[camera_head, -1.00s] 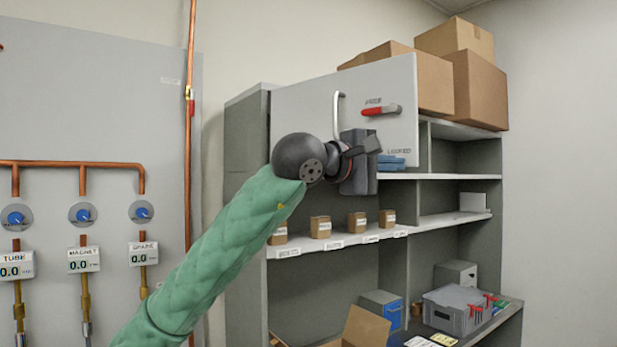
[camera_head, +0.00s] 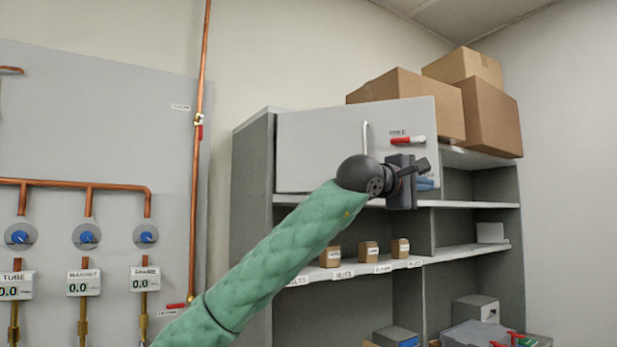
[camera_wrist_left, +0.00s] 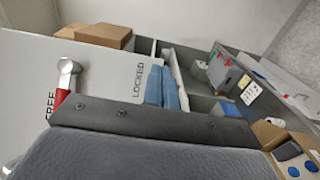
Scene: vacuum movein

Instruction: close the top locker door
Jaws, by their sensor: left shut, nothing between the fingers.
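The top locker door (camera_head: 320,150) is a pale grey panel at the top left of the shelf unit. It stands ajar, its right part jutting out past the cabinet front and covering part of the boxes behind. It has a silver handle (camera_head: 365,136) and a red lever (camera_head: 408,140) at the FREE label. My left gripper (camera_head: 423,165) is shut and empty, in front of the door's lower right part. I cannot tell whether it touches the door. The wrist view shows the door (camera_wrist_left: 110,75) and red lever (camera_wrist_left: 60,98) up close. My right gripper is out of view.
Cardboard boxes (camera_head: 490,115) sit on top of the unit. Blue folded items (camera_head: 426,183) show by the door's lower right edge. Small brown boxes (camera_head: 368,252) stand on the shelf below. Copper pipes (camera_head: 199,160) run up the wall at left. The right wall is bare.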

